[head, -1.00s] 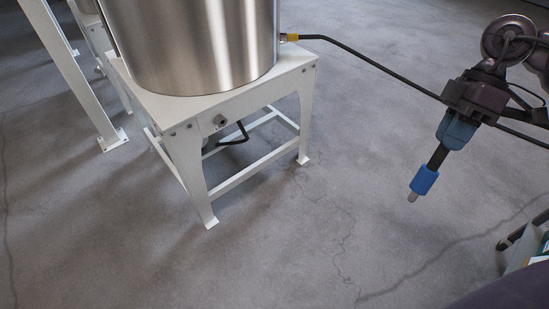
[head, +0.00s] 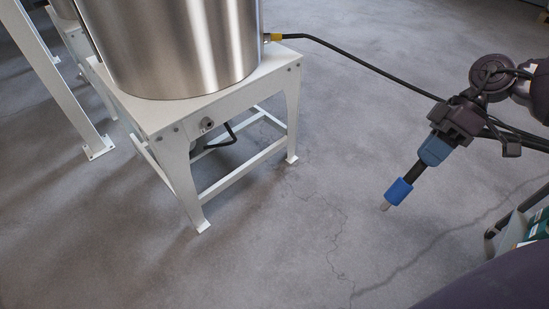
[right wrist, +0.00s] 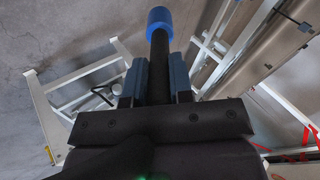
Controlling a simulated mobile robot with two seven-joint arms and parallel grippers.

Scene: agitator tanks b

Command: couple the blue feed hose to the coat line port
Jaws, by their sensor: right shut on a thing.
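The blue feed hose end shows as a blue collar (head: 398,191) with a pale tip on a black stem. My right gripper (head: 433,154) is shut on the black stem, and the blue collar points down and left, in the air over the floor. In the right wrist view the blue collar (right wrist: 160,20) sits beyond the fingers (right wrist: 158,82). A small round port (head: 207,124) is on the front of the white tank stand, well left of the hose end and apart from it. No label shows that it is the coat line port. My left gripper is not in view.
A steel tank (head: 180,45) stands on the white stand (head: 180,160). A black hose (head: 350,65) runs from a yellow-collared fitting (head: 272,37) toward my right arm. A white post (head: 60,85) stands at left. Open floor (head: 310,220) lies between stand and gripper.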

